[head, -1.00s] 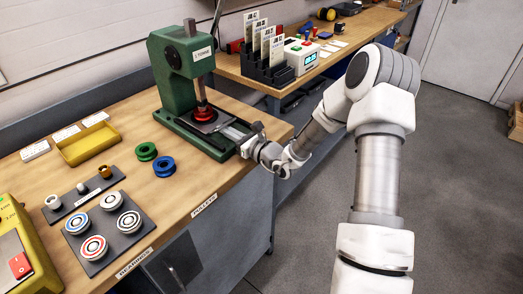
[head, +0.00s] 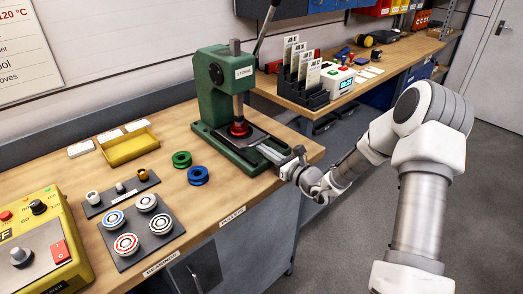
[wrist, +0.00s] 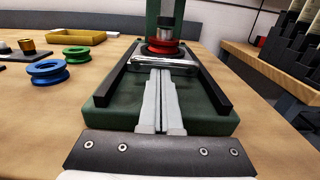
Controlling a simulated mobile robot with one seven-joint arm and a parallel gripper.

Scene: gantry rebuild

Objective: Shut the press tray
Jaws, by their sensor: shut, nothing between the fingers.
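The green press (head: 215,92) stands upright at the right end of the near bench. Its tray (head: 254,138) lies between two dark rails, with a red pulley (head: 239,129) on it under the ram. In the wrist view, the tray's shiny front bar (wrist: 163,63) crosses between the rails, well back from the front of the green base, and the red pulley (wrist: 160,47) is just behind it. My gripper (head: 264,149) is shut and empty, low over the base. In the wrist view its fingertips (wrist: 162,72) reach the bar; I cannot tell whether they touch.
Green (head: 182,159) and blue (head: 198,176) pulleys lie left of the press. A yellow tray (head: 130,147), a dark bearing board (head: 140,232) and a yellow control box (head: 40,245) are further left. A second bench with a card rack (head: 300,88) stands behind on the right.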

